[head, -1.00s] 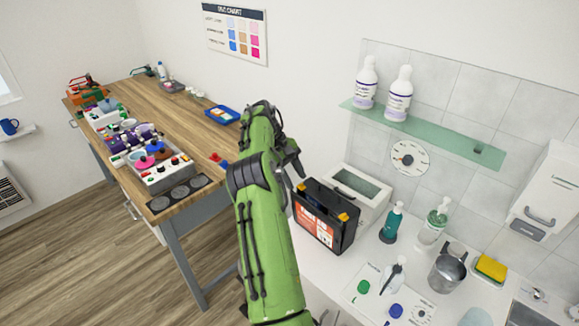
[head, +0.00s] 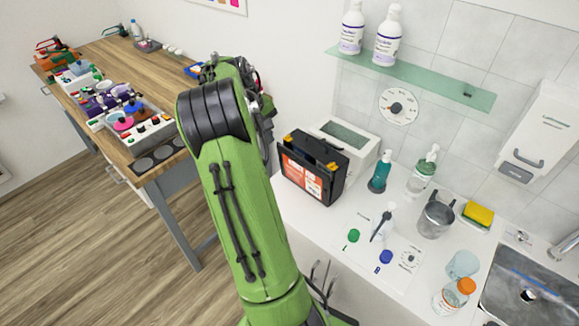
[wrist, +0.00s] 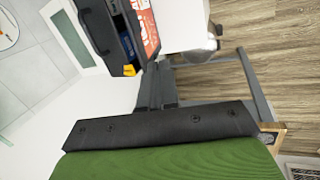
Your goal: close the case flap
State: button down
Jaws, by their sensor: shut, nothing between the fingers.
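The black case (head: 325,190) stands on the white counter, with yellow-orange latches on top and an orange-red label on its front panel. In the wrist view the case (wrist: 97,27) is at the top, cut off by the edge. A gap shows between its dark body and the labelled panel (wrist: 144,22), with something blue inside; the panel looks like the flap, standing open. My gripper (head: 266,108) is mostly hidden behind my green arm, left of and above the case. It is shut and empty, apart from the case.
A white box with a greenish window (head: 350,137) stands right behind the case. A teal pump bottle (head: 380,175) is close to its right. A glass shelf (head: 420,80) with white bottles hangs above. A wooden workbench (head: 130,65) with gadgets is at the left.

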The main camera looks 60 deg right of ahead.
aim_at(300, 160)
jog(key=s+a+f+n+h+b, duration=0.1)
jog(key=s+a+f+h+b, duration=0.15)
jog(key=s+a, duration=0.2)
jog(key=s+d+f, duration=0.1)
jog(key=d+f, duration=0.7)
jog(key=shift+s+f+t+y+p, duration=0.2)
jog(key=shift+t+y+p, duration=0.1)
jog(key=shift+y+p, duration=0.15)
jog(key=shift+s+d+r+p, duration=0.2)
jog(key=shift+s+d+p, duration=0.05)
jog(key=shift+d, duration=0.5)
jog(key=shift+s+d+r+p, duration=0.2)
jog(key=shift+d, duration=0.5)
jog(key=shift+w+a, duration=0.1)
